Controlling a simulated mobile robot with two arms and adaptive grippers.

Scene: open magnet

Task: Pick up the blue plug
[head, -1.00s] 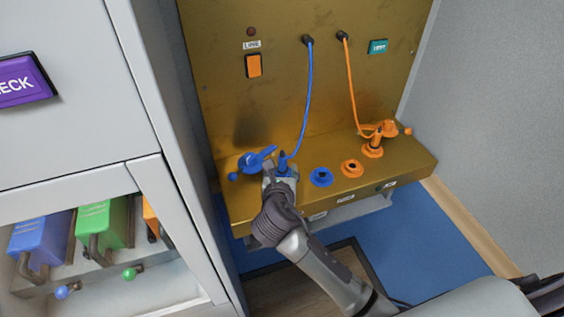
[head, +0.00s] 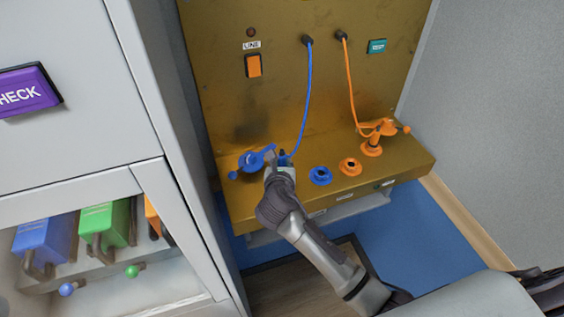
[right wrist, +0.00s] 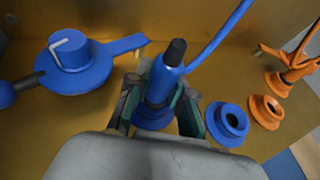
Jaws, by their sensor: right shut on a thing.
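The blue plug (right wrist: 163,80) stands roughly upright between the fingers of my right gripper (right wrist: 160,115), which is shut on it. It has a dark tip, and a blue ring-shaped base shows beneath it. I cannot tell whether the plug is fully seated there. In the head view, the gripper (head: 281,168) covers most of the plug (head: 284,157), at the left part of the brass ledge. A blue cable (head: 308,95) runs from the plug up to the back panel. My left gripper is not in view.
A blue lever valve (head: 250,161) sits close left of the gripper. A grey cabinet (head: 185,150) stands at the left.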

